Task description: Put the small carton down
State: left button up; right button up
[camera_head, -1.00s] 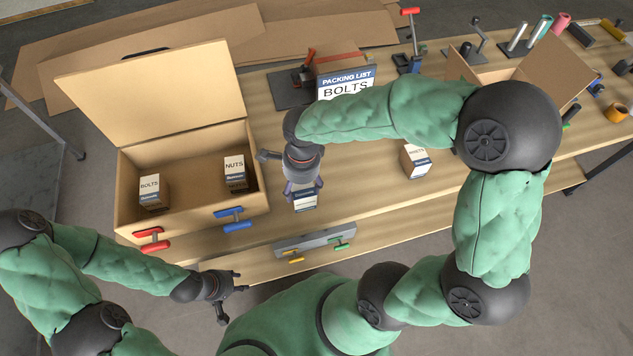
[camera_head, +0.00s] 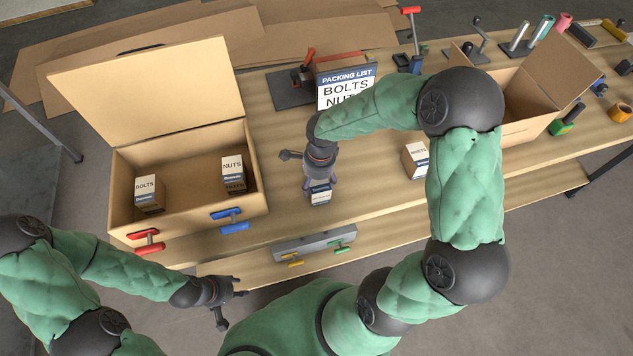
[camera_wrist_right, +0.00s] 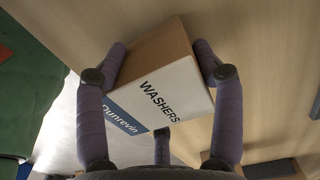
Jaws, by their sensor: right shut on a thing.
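My right gripper (camera_head: 320,182) points down and is shut on a small carton (camera_head: 320,196) close to the table's front edge. In the right wrist view the carton (camera_wrist_right: 160,85) reads WASHERS, sits tilted in the picture and lies between the purple fingers (camera_wrist_right: 162,100). Whether its underside touches the table is hard to tell. My left gripper (camera_head: 232,304) is open and empty, low in front of the table. Another small carton (camera_head: 416,160) stands on the table to the right.
A large open box (camera_head: 190,218) at left holds cartons marked BOLTS (camera_head: 147,190) and NUTS (camera_head: 233,172). A second open box (camera_head: 528,127) stands at right. Bare table lies right of the held carton.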

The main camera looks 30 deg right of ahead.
jog(key=o, duration=1.6)
jog(key=r+p, duration=0.1)
jog(key=r, duration=0.7)
jog(key=r+p, duration=0.1)
jog(key=r, duration=0.3)
jog(key=shift+s+d+p, duration=0.15)
jog(key=shift+d+p, duration=0.2)
